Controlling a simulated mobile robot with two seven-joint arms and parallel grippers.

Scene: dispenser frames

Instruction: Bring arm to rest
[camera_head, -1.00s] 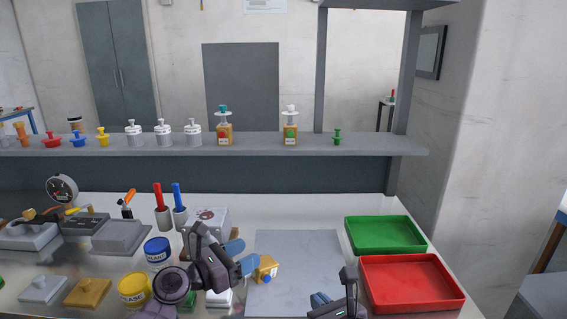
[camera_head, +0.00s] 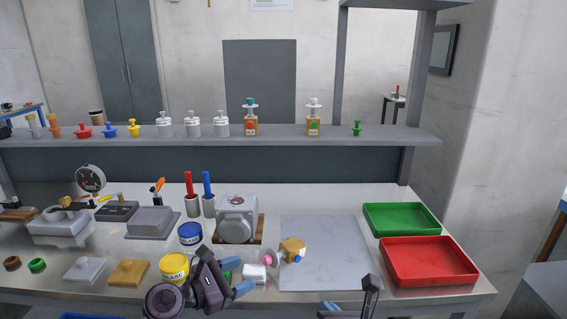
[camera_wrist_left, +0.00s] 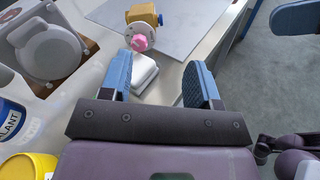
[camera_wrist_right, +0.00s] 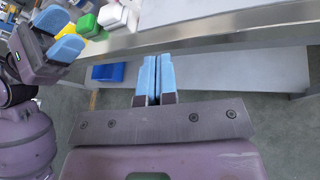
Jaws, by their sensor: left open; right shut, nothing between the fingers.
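My left gripper (camera_head: 236,282) is near the table's front edge, just right of the yellow grease jar (camera_head: 174,267). In the left wrist view its blue fingers (camera_wrist_left: 164,85) are apart with nothing held between them; a white block (camera_wrist_left: 145,70) lies beyond the left finger. My right gripper (camera_head: 348,308) is low at the front edge, below the grey mat. In the right wrist view its fingers (camera_wrist_right: 154,80) are pressed together and empty, in front of the table edge. A small orange-yellow dispenser piece (camera_head: 292,249) lies on the mat, with a pink part (camera_head: 268,258) beside it.
The grey mat (camera_head: 325,265) is mostly bare. A green tray (camera_head: 402,219) and a red tray (camera_head: 430,262) stand to its right, looking empty. A blue jar (camera_head: 190,236) and a grey machine (camera_head: 237,220) stand behind the left gripper. A shelf (camera_head: 385,137) with dispensers runs across the back.

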